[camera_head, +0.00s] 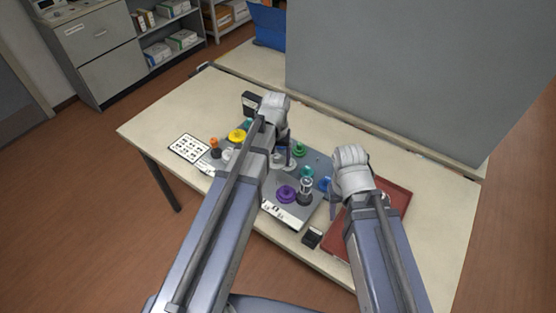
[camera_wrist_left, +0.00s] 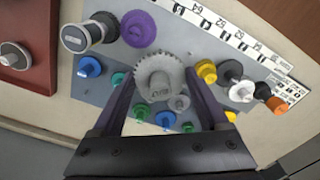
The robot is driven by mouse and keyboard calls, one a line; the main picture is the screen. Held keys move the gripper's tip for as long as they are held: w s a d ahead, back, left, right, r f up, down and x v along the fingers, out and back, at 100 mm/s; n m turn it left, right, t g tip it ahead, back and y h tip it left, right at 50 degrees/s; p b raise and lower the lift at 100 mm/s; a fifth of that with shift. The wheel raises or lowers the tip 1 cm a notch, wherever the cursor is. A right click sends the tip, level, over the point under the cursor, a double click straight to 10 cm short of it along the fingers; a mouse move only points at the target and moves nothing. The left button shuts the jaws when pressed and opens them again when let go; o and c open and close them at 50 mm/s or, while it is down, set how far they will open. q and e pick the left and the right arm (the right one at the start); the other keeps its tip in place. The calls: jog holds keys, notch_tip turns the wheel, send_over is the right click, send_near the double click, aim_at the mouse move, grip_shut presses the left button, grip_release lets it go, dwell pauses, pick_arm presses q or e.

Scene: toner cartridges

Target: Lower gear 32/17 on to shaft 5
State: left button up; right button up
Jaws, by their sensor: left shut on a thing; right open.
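A light grey toothed gear (camera_wrist_left: 158,75) with a raised hub sits between the fingers of my left gripper (camera_wrist_left: 159,82) in the left wrist view. My left gripper is shut on it, above the grey board (camera_wrist_left: 92,92). In the head view my left gripper (camera_head: 279,158) is over the middle of the board (camera_head: 318,211), with the gear mostly hidden. The shaft under the gear is hidden, and I cannot tell which shaft is number 5. My right gripper (camera_head: 333,203) is open and empty, between the board and the red tray.
The board carries a purple gear (camera_wrist_left: 139,29), a yellow gear (camera_wrist_left: 206,71), a black-and-clear cylinder (camera_wrist_left: 76,38) and several blue and green pieces close around. A printed strip (camera_wrist_left: 222,24) runs along one edge. A red tray (camera_head: 398,197) lies at right; a grey panel (camera_head: 410,70) stands behind.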

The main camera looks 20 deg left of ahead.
pick_arm(q)
jog(key=shift+f, duration=0.2)
pick_arm(e)
jog(key=shift+w+f, duration=0.1)
jog(key=shift+f, duration=0.05)
pick_arm(q)
jog(key=b, duration=0.5)
send_over(277, 181)
jog(key=shift+f, duration=2.1)
pick_arm(e)
jog(key=shift+f, duration=2.15)
pick_arm(q)
jog(key=shift+f, duration=0.2)
pick_arm(e)
jog(key=shift+f, duration=0.2)
pick_arm(q)
jog(key=shift+f+b, duration=1.7)
jog(key=shift+f, duration=0.05)
pick_arm(e)
jog(key=shift+f, duration=1.75)
pick_arm(q)
jog(key=shift+f+b, duration=1.3)
pick_arm(e)
jog(key=shift+f, duration=1.3)
pick_arm(q)
jog(key=o, duration=1.2)
jog(key=shift+o, duration=0.2)
pick_arm(e)
jog(key=shift+r, duration=0.1)
